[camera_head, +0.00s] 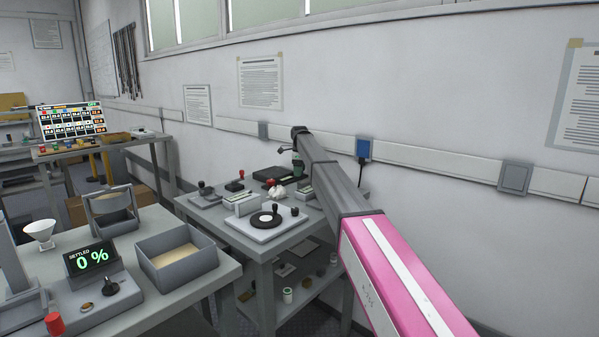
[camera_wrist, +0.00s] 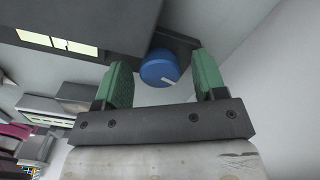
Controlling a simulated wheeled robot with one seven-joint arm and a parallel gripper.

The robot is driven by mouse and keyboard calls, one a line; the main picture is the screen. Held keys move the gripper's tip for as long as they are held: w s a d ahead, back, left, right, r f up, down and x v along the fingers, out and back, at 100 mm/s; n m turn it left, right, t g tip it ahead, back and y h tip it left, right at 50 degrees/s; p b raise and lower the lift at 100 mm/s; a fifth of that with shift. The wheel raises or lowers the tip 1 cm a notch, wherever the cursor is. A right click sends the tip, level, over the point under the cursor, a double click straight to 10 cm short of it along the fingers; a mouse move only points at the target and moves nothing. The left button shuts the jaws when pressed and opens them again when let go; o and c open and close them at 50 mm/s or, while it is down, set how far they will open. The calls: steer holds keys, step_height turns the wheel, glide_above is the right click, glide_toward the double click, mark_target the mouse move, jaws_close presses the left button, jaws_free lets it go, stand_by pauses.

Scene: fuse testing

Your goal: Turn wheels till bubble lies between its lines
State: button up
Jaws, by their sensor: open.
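A blue round wheel or knob (camera_wrist: 158,66) with a white mark shows in the wrist view, between and just beyond my gripper's fingertips. My gripper (camera_wrist: 161,62) is open, with its two green pads apart on either side of the wheel. I cannot tell whether either pad touches it. In the head view my gripper (camera_head: 298,163) is over the back of the middle table, partly hidden by my arm. The wheel is not clear in that view. I cannot make out any bubble or its lines in either view.
The middle table (camera_head: 240,232) carries several small instruments, including a plate with a black ring (camera_head: 265,219). A nearer bench at left holds a display reading "SETTLED 0 %" (camera_head: 90,259) and a sand tray (camera_head: 177,271). The wall is close behind my gripper.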

step_height(320, 180, up, 11)
steer(key=shift+f, duration=0.15)
stand_by(0.4)
step_height(320, 180, down, 11)
steer(key=n, duration=0.6)
steer(key=shift+a, duration=0.15)
stand_by(0.4)
steer(key=c, duration=0.9)
